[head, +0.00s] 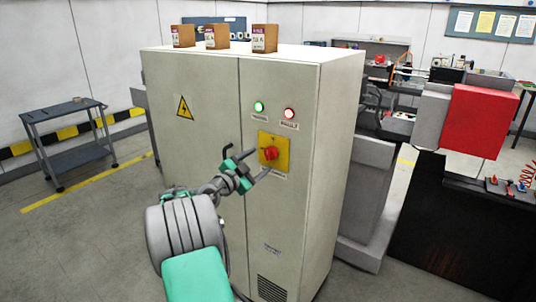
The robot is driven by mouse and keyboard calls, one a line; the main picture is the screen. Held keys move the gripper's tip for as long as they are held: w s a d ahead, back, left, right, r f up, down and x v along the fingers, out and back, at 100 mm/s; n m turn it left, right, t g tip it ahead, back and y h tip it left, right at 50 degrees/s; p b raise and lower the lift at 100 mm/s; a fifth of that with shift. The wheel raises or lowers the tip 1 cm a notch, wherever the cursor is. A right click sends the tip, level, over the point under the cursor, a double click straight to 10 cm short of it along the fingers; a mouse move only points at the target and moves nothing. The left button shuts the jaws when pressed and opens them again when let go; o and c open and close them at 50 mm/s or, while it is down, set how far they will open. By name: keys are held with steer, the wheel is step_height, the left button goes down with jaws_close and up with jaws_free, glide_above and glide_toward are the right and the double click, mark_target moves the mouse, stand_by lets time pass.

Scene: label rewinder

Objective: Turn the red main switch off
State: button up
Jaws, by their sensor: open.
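The red main switch (270,153) is a rotary knob on a yellow plate (281,142), mounted on the front of a tall beige cabinet (212,120). My gripper (247,162) is just to the left of the switch, its fingers spread apart and empty. One fingertip shows close to the lower left of the yellow plate; I cannot tell whether it touches. The knob's exact pointing direction is too small to read. Above the plate, a green lamp (259,107) and a red lamp (289,113) both look lit.
Several small brown boxes (216,36) stand on top of the cabinet. A dark trolley (68,139) stands at the left by the wall. Machinery with a red panel (478,120) and a dark bench (460,225) are at the right. Floor at the front left is clear.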

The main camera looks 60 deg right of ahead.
mark_target(268, 155)
steer(key=d, duration=0.2)
steer(key=d+p, duration=0.1)
steer(key=d, duration=0.1)
steer(key=s+d, duration=0.1)
steer(key=d, duration=0.1)
steer(key=shift+d+p, duration=0.1)
steer(key=shift+p, duration=0.25)
steer(key=shift+c, duration=0.4)
steer(key=c, duration=1.3)
